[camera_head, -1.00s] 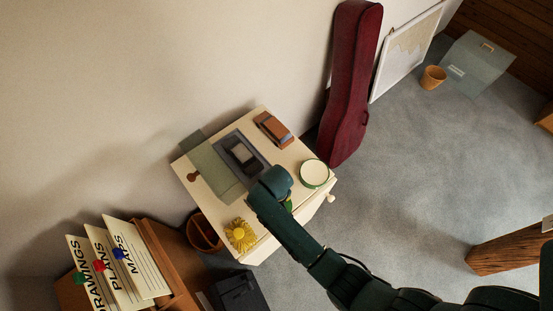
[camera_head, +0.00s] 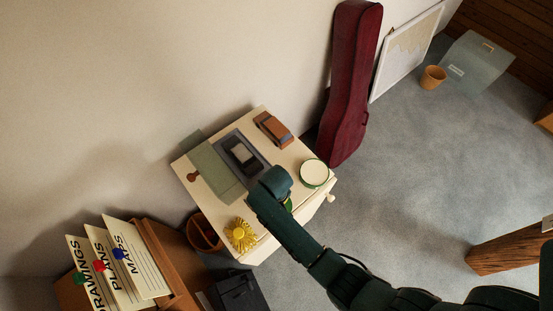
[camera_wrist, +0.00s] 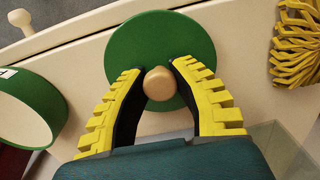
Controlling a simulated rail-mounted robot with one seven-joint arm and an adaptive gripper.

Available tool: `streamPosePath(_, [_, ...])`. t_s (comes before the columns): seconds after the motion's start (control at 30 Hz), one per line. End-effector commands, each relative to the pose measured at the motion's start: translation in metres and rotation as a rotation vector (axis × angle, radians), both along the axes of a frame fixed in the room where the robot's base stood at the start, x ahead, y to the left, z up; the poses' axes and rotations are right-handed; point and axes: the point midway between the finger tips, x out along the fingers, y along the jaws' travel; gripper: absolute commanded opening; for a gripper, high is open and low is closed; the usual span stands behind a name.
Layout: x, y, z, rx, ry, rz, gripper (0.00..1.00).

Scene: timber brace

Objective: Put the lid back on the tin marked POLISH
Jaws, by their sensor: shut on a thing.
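The green round lid (camera_wrist: 150,35) with a pale wooden knob (camera_wrist: 158,84) is in the middle of the wrist view. My gripper (camera_wrist: 157,72) is shut on this knob, with a yellow-padded finger on each side. I cannot tell whether the lid rests on the tabletop or hangs just above it. In the head view my arm hides most of the lid; a green edge (camera_head: 289,205) shows. The open green tin (camera_head: 314,173), pale inside, stands upright near the cabinet's right corner. It shows at the left of the wrist view (camera_wrist: 28,112) with a partly cut-off label.
The cream cabinet top (camera_head: 211,203) also holds a yellow flower-like object (camera_head: 241,235), a brown toy car (camera_head: 273,130), a dark tray (camera_head: 231,143) and a grey-green translucent panel (camera_head: 213,169). A dark red instrument case (camera_head: 351,85) leans on the wall behind.

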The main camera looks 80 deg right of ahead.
Motion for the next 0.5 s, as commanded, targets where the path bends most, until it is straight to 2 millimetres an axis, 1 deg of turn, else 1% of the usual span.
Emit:
streamPosePath(0.17, [0.001, -0.001, 0.034, -0.003, -0.004, 0.0, 0.0])
streamPosePath(0.3, [0.001, -0.001, 0.068, -0.003, -0.004, 0.0, 0.0])
streamPosePath(0.4, [0.001, -0.001, 0.086, -0.002, -0.002, 0.001, 0.0])
streamPosePath(0.5, [0.004, -0.004, 0.095, -0.015, -0.018, 0.01, 0.0])
